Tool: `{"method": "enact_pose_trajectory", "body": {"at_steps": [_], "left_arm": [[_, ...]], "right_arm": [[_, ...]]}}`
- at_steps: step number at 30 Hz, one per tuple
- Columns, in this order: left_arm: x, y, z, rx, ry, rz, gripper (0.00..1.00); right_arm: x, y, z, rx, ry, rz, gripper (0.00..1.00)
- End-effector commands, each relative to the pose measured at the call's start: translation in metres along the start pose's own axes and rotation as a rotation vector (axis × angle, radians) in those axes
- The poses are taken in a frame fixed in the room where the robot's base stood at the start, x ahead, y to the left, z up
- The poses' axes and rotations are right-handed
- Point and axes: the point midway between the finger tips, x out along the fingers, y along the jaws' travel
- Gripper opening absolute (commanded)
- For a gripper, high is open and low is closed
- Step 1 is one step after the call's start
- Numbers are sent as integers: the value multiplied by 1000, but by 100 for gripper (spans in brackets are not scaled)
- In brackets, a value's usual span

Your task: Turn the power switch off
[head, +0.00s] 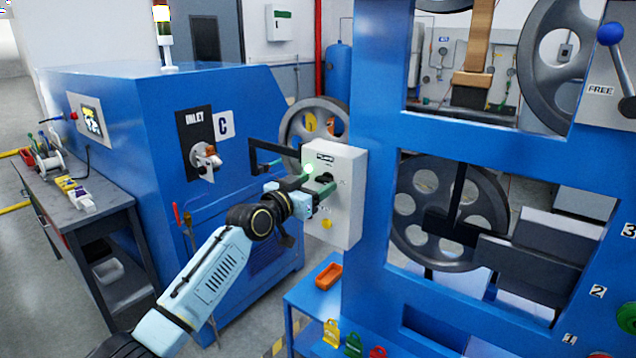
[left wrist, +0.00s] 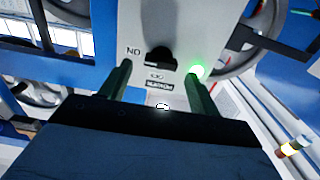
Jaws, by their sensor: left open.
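The power switch is a black rotary knob (head: 324,178) on a white box (head: 346,205) fixed to the blue machine frame. It also shows in the left wrist view as a black knob (left wrist: 160,58) with an "ON" label beside it. A green lamp (left wrist: 197,71) glows beside the knob; it also shows in the head view (head: 308,169). My left gripper (head: 315,190) is open in front of the box. In the left wrist view its green fingers (left wrist: 158,80) stand apart, one to each side of the knob. I cannot tell whether they touch it. My right gripper is not in view.
A yellow round part (head: 327,223) sits low on the box. A blue cabinet (head: 150,130) stands to the left. Large grey pulleys (head: 436,212) are on the right.

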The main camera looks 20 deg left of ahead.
Motion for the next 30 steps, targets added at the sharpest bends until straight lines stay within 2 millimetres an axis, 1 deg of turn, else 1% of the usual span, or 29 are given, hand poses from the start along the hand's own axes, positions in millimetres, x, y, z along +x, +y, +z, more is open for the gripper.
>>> {"method": "enact_pose_trajectory", "body": {"at_steps": [3,6,17,20,27,30], "left_arm": [[11,0,0,-1,-1,0,62],[16,0,0,0,0,0,62],[18,0,1,0,-1,0,62],[18,0,1,0,-1,0,50],[18,0,1,0,-1,0,19],[18,0,1,-1,-1,0,17]], "right_arm": [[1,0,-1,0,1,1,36],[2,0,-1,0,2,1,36],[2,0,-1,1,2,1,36],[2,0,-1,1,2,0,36],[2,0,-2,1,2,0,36],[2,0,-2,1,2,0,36]]}}
